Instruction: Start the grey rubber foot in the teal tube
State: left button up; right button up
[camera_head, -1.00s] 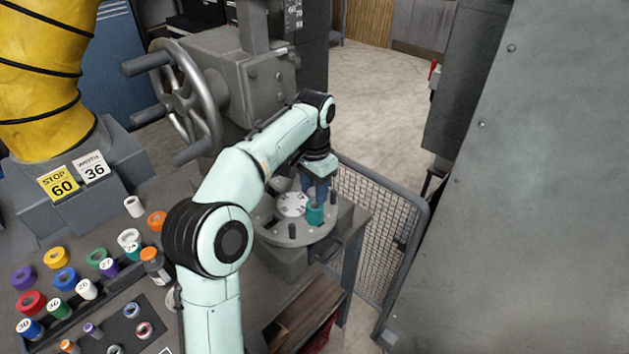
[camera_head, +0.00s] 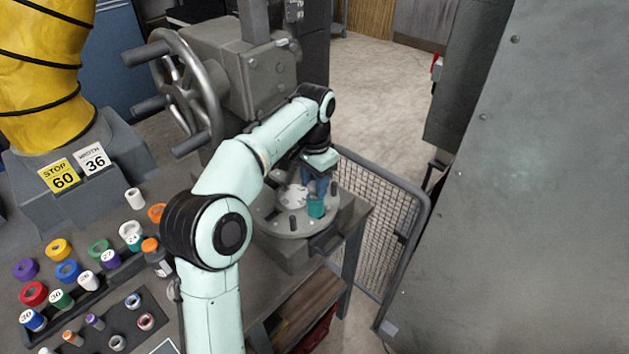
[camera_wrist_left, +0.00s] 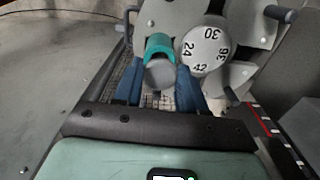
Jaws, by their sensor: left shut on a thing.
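The teal tube (camera_head: 316,207) stands upright on the round grey turntable plate (camera_head: 278,229). It also shows in the wrist view (camera_wrist_left: 159,42), its top partly covered by the grey rubber foot (camera_wrist_left: 160,74). My left gripper (camera_head: 320,186) is right above the tube, pointing down. In the wrist view its blue fingers (camera_wrist_left: 160,86) are shut on the foot, one on each side. The foot overlaps the tube's near side there; I cannot tell whether it touches or enters the tube. In the head view the fingers hide the foot. My right gripper is out of view.
A white numbered dial (camera_wrist_left: 206,50) sits beside the tube on the turntable. A handwheel (camera_head: 185,90) is behind to the left. Coloured tape rolls (camera_head: 68,270) lie on the bench. A mesh guard (camera_head: 375,215) stands to the right.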

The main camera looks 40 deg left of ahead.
aim_at(314, 185)
pick_arm(q)
jog(key=shift+f+b, duration=0.3)
jog(key=shift+f, duration=0.65)
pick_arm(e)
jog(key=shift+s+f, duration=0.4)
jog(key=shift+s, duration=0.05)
pick_arm(q)
jog(key=o, duration=1.1)
notch_tip(314, 185, up, 6)
jog(key=shift+f+p, duration=0.25)
jog(key=shift+p, duration=0.55)
notch_tip(314, 185, up, 8)
jog(key=shift+f, duration=0.1)
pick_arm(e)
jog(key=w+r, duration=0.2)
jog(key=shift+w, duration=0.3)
